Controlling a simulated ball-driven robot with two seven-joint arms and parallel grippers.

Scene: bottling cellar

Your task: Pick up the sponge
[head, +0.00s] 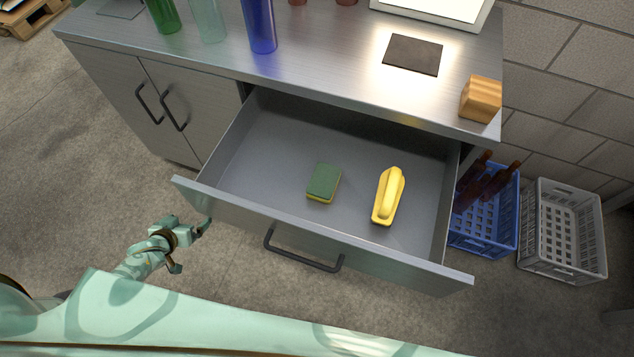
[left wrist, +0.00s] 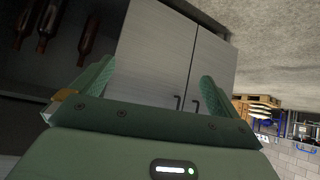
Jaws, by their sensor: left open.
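The sponge (head: 324,181), green on top with a yellow underside, lies flat in the open drawer (head: 270,130), left of a yellow brush-like object. My left gripper (head: 192,250) is open and empty in the head view, outside the drawer, near its front left corner and well left of the sponge. In the left wrist view, the two green fingers of my left gripper (left wrist: 150,85) stand apart with nothing between them. The sponge does not show in that view. My right gripper is not in view.
A yellow brush-like object (head: 388,196) lies right of the sponge. The drawer's front panel with its black handle (head: 303,252) stands between my left gripper and the sponge. Bottles (head: 259,27) and a wooden block (head: 481,99) stand on the counter. Blue (head: 487,236) and grey crates (head: 562,232) are at right.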

